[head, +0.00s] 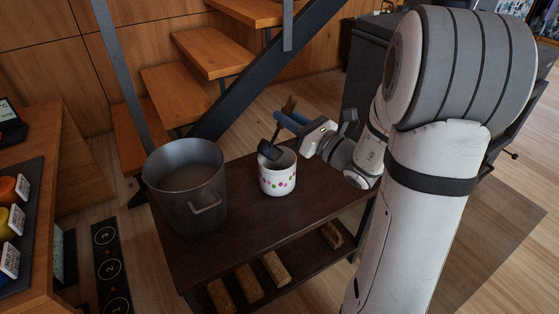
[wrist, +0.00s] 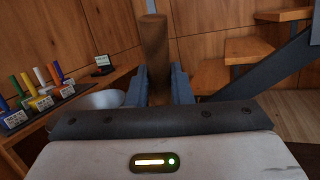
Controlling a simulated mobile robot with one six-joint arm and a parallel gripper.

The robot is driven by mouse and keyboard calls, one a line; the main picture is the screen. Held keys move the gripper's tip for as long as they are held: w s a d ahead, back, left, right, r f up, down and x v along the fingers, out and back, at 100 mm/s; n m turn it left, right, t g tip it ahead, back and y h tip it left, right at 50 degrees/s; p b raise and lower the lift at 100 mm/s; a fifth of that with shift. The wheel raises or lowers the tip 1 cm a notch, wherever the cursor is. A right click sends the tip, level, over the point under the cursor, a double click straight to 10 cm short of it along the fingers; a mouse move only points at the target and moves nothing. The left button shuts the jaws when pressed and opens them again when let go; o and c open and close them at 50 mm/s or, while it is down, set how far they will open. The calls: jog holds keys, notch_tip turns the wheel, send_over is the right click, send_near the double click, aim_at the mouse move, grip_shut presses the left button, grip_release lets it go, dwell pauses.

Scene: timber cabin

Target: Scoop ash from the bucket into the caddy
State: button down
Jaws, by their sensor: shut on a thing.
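The grey metal bucket (head: 212,205) stands on the left of a dark low table, with grey ash (head: 188,178) inside. The white caddy (head: 277,184) with coloured dots stands upright to its right. My gripper (head: 291,121) is shut on the scoop's brown wooden handle (head: 289,105). The handle (wrist: 154,50) rises between the blue fingers (wrist: 158,86) in the wrist view. The scoop's black head (head: 269,150) points down at the caddy's mouth, overlapping its left rim. I cannot tell whether it touches the rim or holds ash. The caddy's inside is mostly hidden.
The dark table (head: 250,222) has bare room in front of the caddy. Logs (head: 275,268) lie on its lower shelf. Wooden stairs (head: 178,95) with a dark stringer rise behind. A wooden counter (head: 45,190) with coloured items stands at left. A dark cabinet (head: 368,62) is behind my arm.

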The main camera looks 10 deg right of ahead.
jog(key=s+a+f+n+g+b, duration=0.1)
jog(key=s+a+n+b, duration=0.2)
jog(key=a+n, duration=0.2)
jog(key=s+a+f+n+g+b, duration=0.2)
jog(key=s+a+n+b, duration=0.2)
jog(key=a, duration=0.6)
jog(key=shift+s+f+n, duration=0.15)
jog(key=shift+f+n, duration=0.05)
jog(key=shift+n, duration=0.4)
jog(key=shift+d, duration=0.1)
